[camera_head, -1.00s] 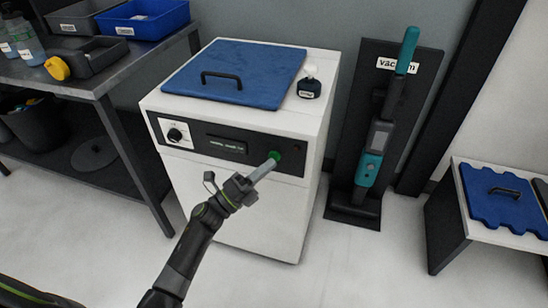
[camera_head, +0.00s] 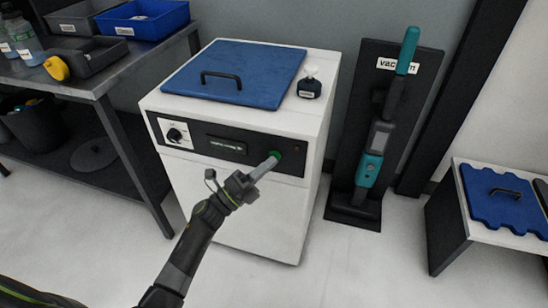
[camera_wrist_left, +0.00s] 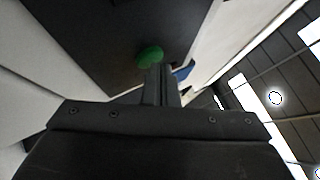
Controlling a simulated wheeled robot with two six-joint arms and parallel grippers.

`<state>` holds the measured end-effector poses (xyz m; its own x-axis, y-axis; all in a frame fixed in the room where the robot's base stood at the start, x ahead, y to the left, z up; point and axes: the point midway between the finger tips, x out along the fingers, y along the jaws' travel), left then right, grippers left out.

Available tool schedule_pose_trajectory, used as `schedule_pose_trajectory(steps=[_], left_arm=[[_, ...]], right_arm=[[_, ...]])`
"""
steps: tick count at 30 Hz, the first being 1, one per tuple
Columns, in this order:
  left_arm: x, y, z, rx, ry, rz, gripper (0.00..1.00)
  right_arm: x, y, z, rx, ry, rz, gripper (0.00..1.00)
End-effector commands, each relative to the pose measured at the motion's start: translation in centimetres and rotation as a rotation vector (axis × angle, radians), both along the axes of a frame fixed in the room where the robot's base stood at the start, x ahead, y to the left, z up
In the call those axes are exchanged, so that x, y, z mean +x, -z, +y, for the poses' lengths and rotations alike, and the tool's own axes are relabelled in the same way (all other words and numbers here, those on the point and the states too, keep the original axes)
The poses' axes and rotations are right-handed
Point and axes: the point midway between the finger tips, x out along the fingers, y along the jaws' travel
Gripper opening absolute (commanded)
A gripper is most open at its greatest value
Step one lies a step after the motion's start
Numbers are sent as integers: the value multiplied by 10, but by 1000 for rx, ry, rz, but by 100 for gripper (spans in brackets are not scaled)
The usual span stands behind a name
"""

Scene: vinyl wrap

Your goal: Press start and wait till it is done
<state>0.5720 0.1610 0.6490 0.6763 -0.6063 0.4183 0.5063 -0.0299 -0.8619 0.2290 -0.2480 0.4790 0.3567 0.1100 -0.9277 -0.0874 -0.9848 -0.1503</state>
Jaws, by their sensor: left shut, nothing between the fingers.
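A white box-shaped machine (camera_head: 225,200) with a black front panel (camera_head: 220,140) stands against the wall. A green button (camera_head: 276,155) is at the right part of the panel, and it also shows in the left wrist view (camera_wrist_left: 150,56). My left gripper (camera_head: 268,164) is shut and empty, its fingertips at the green button; I cannot tell whether they touch it. In the left wrist view the shut fingers (camera_wrist_left: 158,80) partly cover the button's lower right. The panel also has a dial (camera_head: 174,135) and a small display (camera_head: 226,145), its text too small to read. My right gripper is not in view.
A blue lid (camera_head: 250,60) with a black handle and a small dark bottle (camera_head: 309,88) sit on the machine. A metal table (camera_head: 95,84) with bins stands left. A vacuum (camera_head: 376,150) on a stand and a low table (camera_head: 505,238) are right. The floor in front is clear.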

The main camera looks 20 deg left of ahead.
Motion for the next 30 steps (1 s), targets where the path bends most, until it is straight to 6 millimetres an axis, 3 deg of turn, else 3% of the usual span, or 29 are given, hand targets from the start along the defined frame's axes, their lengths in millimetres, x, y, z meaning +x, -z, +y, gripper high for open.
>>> schedule_pose_trajectory(steps=[14,30], left_arm=[[3,0,0,1,0,-1,0],[-15,0,0,0,-1,-1,0]], right_arm=[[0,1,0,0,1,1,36],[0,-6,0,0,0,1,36]])
